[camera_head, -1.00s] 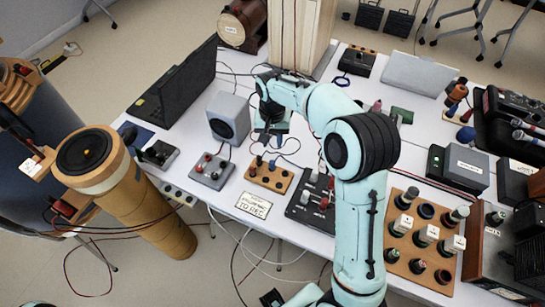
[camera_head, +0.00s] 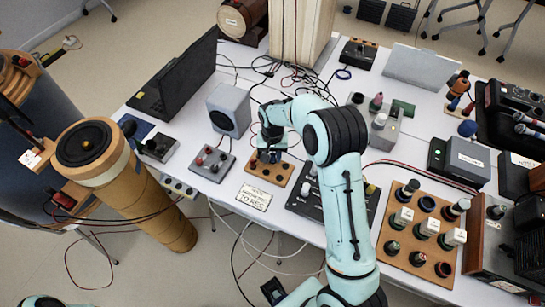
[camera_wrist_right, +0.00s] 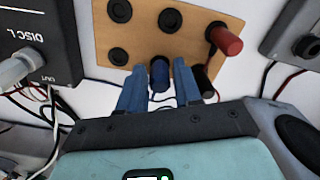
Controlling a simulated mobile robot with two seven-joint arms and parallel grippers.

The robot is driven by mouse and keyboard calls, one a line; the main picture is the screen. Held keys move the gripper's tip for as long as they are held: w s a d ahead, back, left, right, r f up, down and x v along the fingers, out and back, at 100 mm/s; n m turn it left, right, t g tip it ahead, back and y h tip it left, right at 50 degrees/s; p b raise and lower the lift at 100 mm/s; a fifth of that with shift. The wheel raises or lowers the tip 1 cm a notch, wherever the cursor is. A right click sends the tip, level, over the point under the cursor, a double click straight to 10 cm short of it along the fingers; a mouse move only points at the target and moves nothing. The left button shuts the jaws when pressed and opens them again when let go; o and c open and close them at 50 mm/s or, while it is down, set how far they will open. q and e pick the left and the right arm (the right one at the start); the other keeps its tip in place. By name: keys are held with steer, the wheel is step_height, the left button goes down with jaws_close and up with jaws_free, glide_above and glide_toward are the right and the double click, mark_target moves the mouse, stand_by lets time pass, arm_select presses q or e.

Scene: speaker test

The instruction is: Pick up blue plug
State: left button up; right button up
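The blue plug (camera_wrist_right: 159,74) stands on a wooden socket board (camera_wrist_right: 150,42) in the right wrist view. My right gripper (camera_wrist_right: 160,88) is open, with one finger on each side of the blue plug. I cannot tell whether the fingers touch it. A black plug (camera_wrist_right: 203,78) stands close beside one finger, and a red plug (camera_wrist_right: 226,40) sits at the board's corner. In the head view my right gripper (camera_head: 270,155) is low over the socket board (camera_head: 277,179), hiding much of its back edge. My left gripper does not show.
A grey box with knobs (camera_head: 212,163) and a speaker (camera_head: 229,108) stand left of the board. A black switch box (camera_head: 305,200) is close on its right. A paper label (camera_head: 254,197) lies in front. Loose cables run behind the board.

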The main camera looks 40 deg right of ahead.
mark_target(273, 154)
jaws_close()
steer(key=shift+r, duration=0.1)
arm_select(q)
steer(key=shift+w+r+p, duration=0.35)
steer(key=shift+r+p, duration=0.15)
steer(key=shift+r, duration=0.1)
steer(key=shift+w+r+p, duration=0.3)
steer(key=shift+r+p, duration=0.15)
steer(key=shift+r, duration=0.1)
arm_select(e)
step_height(273, 154, up, 20)
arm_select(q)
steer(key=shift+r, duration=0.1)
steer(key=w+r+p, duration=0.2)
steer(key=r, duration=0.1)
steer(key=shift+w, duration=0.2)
arm_select(e)
step_height(273, 154, up, 4)
steer(key=shift+f, duration=0.15)
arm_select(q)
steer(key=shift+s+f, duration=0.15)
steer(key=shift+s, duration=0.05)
arm_select(e)
steer(key=shift+s, duration=0.2)
